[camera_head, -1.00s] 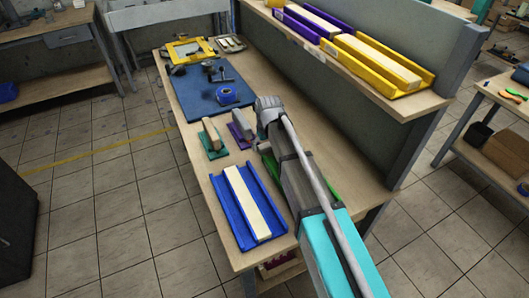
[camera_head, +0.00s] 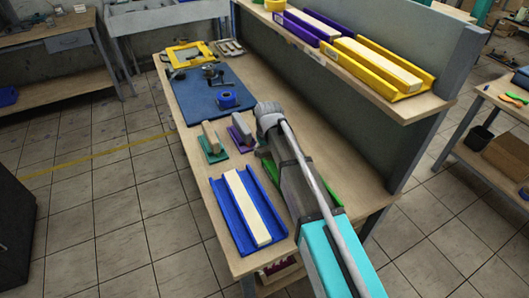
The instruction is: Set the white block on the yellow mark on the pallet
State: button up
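Several pale, off-white blocks are in view, and I cannot tell which one the task means. A long one (camera_head: 247,207) lies in the blue tray (camera_head: 223,211) at the near end of the table. A smaller block (camera_head: 211,136) stands on a green base, and another (camera_head: 241,128) stands on a purple base, close to my arm. My arm reaches in from the lower right over the table. Its end is hidden behind its own links, so my gripper does not show. I cannot make out a pallet with a yellow mark.
A blue mat (camera_head: 195,97) at the table's far end holds a blue tape roll (camera_head: 226,99) and dark tools. A yellow frame (camera_head: 172,57) lies at its far edge. The raised shelf (camera_head: 350,84) on the right carries yellow and purple trays with long pale blocks.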

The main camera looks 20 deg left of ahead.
jog(key=c, duration=0.6)
jog(key=shift+o, duration=0.2)
jog(key=shift+r, duration=0.15)
jog(key=shift+r+p, duration=0.9)
jog(key=shift+p, duration=0.15)
jog(key=s+d+r+p, duration=0.8)
jog(key=s+r+p, duration=0.3)
jog(key=shift+d, duration=0.2)
jog(key=shift+s, duration=0.1)
